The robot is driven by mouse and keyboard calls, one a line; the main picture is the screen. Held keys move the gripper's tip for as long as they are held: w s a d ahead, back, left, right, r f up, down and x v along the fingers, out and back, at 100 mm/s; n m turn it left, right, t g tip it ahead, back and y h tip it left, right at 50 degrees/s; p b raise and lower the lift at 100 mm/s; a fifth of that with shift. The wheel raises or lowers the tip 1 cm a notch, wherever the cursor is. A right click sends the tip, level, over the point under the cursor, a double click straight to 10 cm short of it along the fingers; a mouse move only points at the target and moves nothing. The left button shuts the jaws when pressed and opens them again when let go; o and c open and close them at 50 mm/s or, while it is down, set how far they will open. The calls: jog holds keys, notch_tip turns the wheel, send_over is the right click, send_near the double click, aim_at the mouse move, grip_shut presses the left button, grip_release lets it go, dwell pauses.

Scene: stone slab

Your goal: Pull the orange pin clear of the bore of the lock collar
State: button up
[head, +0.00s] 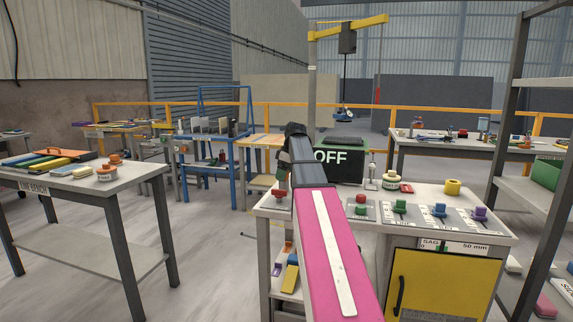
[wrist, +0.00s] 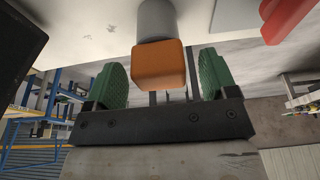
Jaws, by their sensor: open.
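The orange pin (wrist: 158,66) shows in the wrist view as a block-like orange end, in front of a grey cylinder (wrist: 157,20). The cylinder looks like part of the lock collar, but its bore is hidden. My gripper (wrist: 163,77) is open, with one green finger pad on each side of the orange end. In the head view my gripper (head: 283,181) hangs at the left end of the grey bench; the pin and collar cannot be made out there.
In the head view the bench (head: 470,232) carries a black "OFF" display (head: 340,163) and several coloured knobs. Floor is clear to its left.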

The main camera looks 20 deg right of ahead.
jog(key=shift+x, duration=0.9)
jog(key=c, duration=1.1)
jog(key=shift+r, duration=0.1)
jog(key=shift+r, duration=2.8)
jog(key=shift+r, duration=0.15)
